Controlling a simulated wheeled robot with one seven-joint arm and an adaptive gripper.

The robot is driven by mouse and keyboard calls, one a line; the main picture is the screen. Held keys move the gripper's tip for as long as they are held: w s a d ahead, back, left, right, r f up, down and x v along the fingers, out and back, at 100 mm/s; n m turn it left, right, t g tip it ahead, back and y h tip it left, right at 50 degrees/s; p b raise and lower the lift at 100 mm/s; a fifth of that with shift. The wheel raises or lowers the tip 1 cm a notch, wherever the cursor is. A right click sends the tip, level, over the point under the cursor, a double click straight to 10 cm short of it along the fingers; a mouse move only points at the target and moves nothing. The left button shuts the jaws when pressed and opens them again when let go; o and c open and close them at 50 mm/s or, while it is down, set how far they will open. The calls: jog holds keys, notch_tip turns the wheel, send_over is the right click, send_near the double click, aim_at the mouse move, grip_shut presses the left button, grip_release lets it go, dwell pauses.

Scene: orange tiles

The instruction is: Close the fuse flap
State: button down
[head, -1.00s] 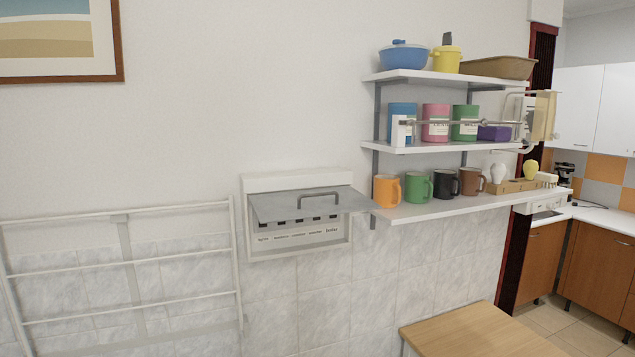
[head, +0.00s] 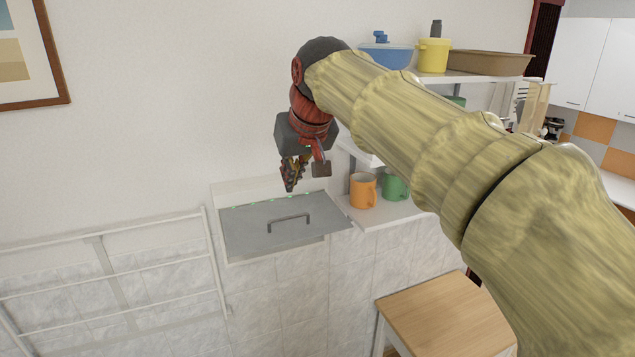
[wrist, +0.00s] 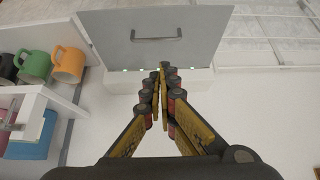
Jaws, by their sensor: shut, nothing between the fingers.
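The fuse flap (head: 286,224) is a grey panel with a dark bar handle (head: 288,220). It stands out from the white fuse box (head: 262,187) on the wall, tilted, and hides the fuses in the head view. My gripper (head: 289,188) is just above the flap's upper edge, its fingers pointing down, shut and empty. In the wrist view the flap (wrist: 152,50) lies ahead of my fingertips (wrist: 164,68), near its hinged edge. I cannot tell whether they touch it.
Shelves to the right hold an orange mug (head: 362,190), a green mug (head: 396,186) and containers above. A white drying rack (head: 105,232) is on the left wall. A wooden table (head: 445,312) stands below right.

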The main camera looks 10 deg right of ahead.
notch_tip(320, 180, up, 4)
jog(key=d, duration=0.1)
send_over(291, 217)
jog(key=f, duration=0.9)
jog(key=shift+w+f+p, duration=0.1)
jog(key=shift+w+p, duration=0.2)
jog(key=shift+w, duration=0.05)
jog(key=shift+s+f, duration=0.2)
jog(key=shift+f, duration=0.9)
jog(key=shift+s+f, duration=0.2)
jog(key=shift+f, duration=0.25)
jog(key=shift+w+f, duration=0.15)
jog(key=shift+f, duration=0.05)
jog(key=shift+d, duration=0.1)
